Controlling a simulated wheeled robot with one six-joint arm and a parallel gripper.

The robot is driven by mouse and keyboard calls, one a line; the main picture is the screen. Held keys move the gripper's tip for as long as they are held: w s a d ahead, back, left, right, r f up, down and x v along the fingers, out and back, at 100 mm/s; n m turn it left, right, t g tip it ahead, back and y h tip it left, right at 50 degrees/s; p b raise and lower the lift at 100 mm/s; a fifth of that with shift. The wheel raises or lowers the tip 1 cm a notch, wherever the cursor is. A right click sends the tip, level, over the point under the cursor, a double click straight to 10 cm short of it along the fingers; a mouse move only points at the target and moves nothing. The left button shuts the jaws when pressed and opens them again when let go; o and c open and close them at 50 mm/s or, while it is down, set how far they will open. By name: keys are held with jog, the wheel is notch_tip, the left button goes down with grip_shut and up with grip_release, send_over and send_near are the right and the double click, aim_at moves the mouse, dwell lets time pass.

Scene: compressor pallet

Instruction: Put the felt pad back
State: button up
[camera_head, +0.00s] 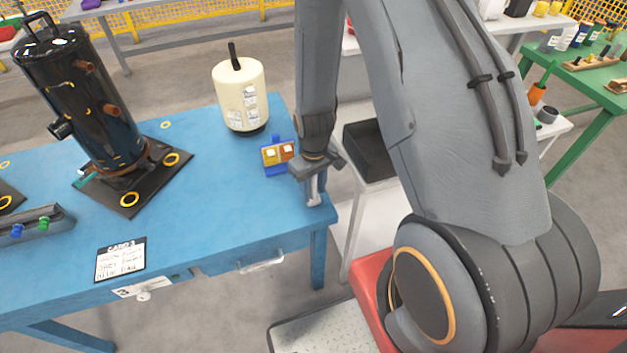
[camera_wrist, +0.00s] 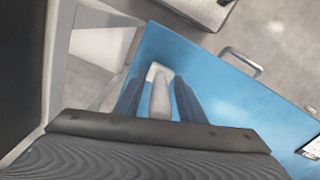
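My gripper (camera_head: 313,183) points down over the right front corner of the blue table. In the wrist view my gripper (camera_wrist: 159,92) has a dark finger on each side of a pale grey piece with a squarish white end (camera_wrist: 157,72). The frames do not show whether the fingers press on this piece, or whether it is the felt pad. The piece also shows below my gripper in the head view, close to the table corner. No other thing can be made out for certain as the felt pad.
A small blue holder (camera_head: 270,159) with yellow and orange blocks stands just left of my gripper. A cream tank (camera_head: 240,95) stands behind it. A black compressor (camera_head: 82,105) on a dark plate and a card (camera_head: 121,260) are farther left. The table middle is clear.

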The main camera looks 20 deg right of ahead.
notch_tip(320, 180, up, 12)
jog(key=b, duration=0.2)
jog(key=shift+f+b, duration=0.1)
jog(key=shift+b, duration=0.3)
jog(key=s+r+m+t, duration=0.1)
jog(key=s+r+m, duration=0.2)
jog(key=s+r, duration=0.6)
notch_tip(320, 180, up, 2)
jog(key=shift+r+m, duration=0.2)
jog(key=shift+m, duration=0.1)
jog(key=shift+a, duration=0.1)
dwell(0.6)
